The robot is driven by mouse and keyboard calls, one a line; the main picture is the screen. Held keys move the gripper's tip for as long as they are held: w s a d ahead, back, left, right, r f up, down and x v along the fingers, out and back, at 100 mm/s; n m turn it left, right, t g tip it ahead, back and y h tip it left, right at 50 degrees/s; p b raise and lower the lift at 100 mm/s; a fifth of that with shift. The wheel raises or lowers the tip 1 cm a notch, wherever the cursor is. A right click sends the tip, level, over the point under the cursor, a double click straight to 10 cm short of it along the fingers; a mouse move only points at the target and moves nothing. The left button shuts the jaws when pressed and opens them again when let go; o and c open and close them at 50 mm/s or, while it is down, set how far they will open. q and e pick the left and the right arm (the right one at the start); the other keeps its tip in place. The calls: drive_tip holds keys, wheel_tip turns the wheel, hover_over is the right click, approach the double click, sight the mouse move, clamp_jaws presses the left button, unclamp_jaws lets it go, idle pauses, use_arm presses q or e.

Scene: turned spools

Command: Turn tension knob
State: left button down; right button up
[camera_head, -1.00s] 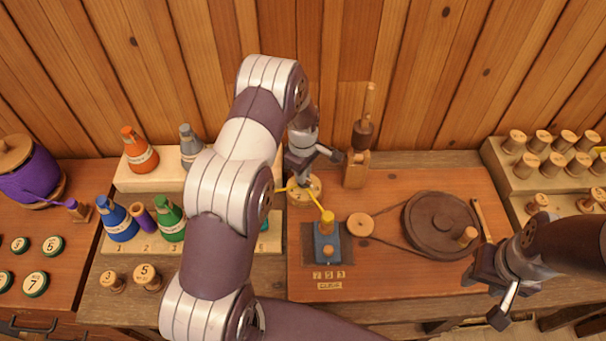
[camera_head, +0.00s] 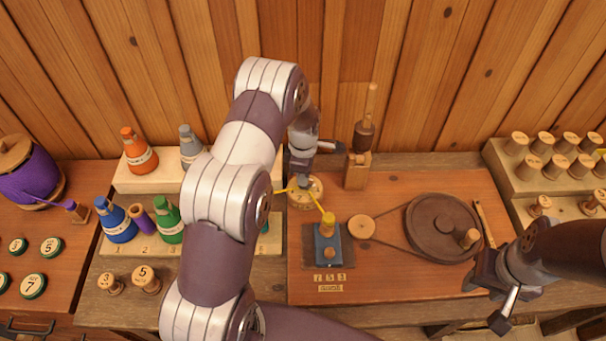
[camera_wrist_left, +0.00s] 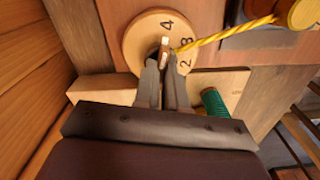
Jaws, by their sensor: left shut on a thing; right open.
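The tension knob (camera_wrist_left: 143,35) is a round pale wooden dial with dark numbers, of which 4, 8 and 2 show in the left wrist view. It also shows in the head view (camera_head: 305,199), partly covered by my left gripper. My left gripper (camera_wrist_left: 165,55) is shut on the small pale grip at the knob's middle. A yellow thread (camera_wrist_left: 225,34) runs past the knob to a yellow spool (camera_head: 328,219) on a blue block. My right gripper (camera_head: 493,285) is open and empty at the right, near the table's front edge.
A dark flywheel (camera_head: 430,222) with a belt to a small wooden pulley (camera_head: 361,227) stands right of the spool. A wooden post (camera_head: 357,170) stands behind. Coloured cones (camera_head: 168,222) stand left, and several bare spools (camera_head: 557,165) right.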

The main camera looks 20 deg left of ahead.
use_arm(q)
drive_tip(key=c, duration=1.2)
unclamp_jaws()
drive_tip(key=shift+r, duration=0.1)
drive_tip(key=shift+r, duration=0.3)
wheel_tip(320, 180, up, 12)
drive_tip(key=b, duration=0.2)
